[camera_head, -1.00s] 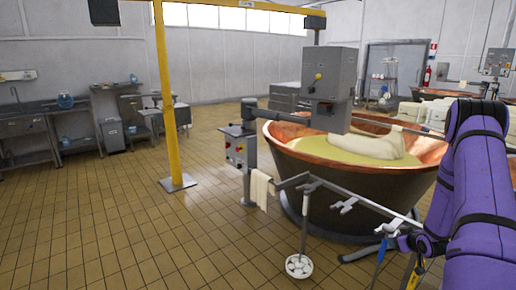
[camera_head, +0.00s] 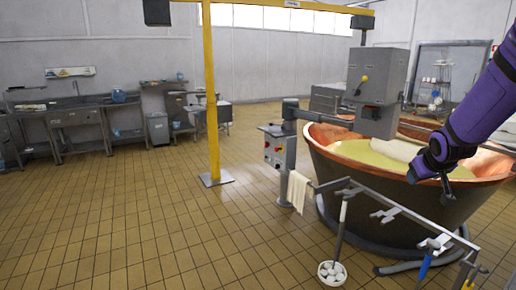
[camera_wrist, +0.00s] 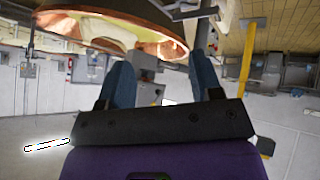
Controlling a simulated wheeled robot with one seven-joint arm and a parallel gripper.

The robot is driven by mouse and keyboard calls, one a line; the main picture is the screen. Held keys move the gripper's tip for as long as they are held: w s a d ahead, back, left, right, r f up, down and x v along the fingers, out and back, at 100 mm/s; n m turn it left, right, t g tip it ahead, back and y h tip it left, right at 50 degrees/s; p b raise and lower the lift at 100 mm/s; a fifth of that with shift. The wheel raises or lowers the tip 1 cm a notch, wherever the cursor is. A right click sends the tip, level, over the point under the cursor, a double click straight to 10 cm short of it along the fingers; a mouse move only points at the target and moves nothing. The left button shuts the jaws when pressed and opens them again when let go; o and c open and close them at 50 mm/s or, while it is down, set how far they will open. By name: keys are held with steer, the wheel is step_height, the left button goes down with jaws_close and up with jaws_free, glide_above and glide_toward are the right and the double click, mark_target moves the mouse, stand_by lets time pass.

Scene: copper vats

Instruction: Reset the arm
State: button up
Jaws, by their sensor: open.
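My purple arm comes in from the right edge of the head view, bent, with its dark end, my gripper (camera_head: 428,168), in front of the copper vat (camera_head: 400,205). In the wrist view my gripper (camera_wrist: 162,75) has two blue fingers set wide apart with nothing held between them. The wrist picture is upside down. The vat (camera_wrist: 150,28) shows at its top, beyond the fingers. The vat holds yellowish liquid and a pale cloth-like bundle (camera_head: 392,149).
A metal rail (camera_head: 400,208) with hanging tools runs in front of the vat. A white cloth (camera_head: 298,190) hangs near the grey control post (camera_head: 280,160). A yellow post (camera_head: 212,110) stands left of it. Tiled floor at left is clear; sinks (camera_head: 80,118) line the wall.

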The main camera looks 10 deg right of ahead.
steer(key=s+a+r+y, duration=0.1)
steer(key=s+a+r, duration=0.3)
steer(key=s+a, duration=0.3)
steer(key=s+a+r+g+y, duration=0.1)
steer(key=s+a+r, duration=0.3)
steer(key=s+a, duration=0.4)
steer(key=s+a+r+g+y, duration=0.1)
steer(key=s+a+r, duration=0.3)
steer(key=s+a, duration=0.4)
steer(key=s, duration=0.5)
steer(key=shift+y, duration=0.3)
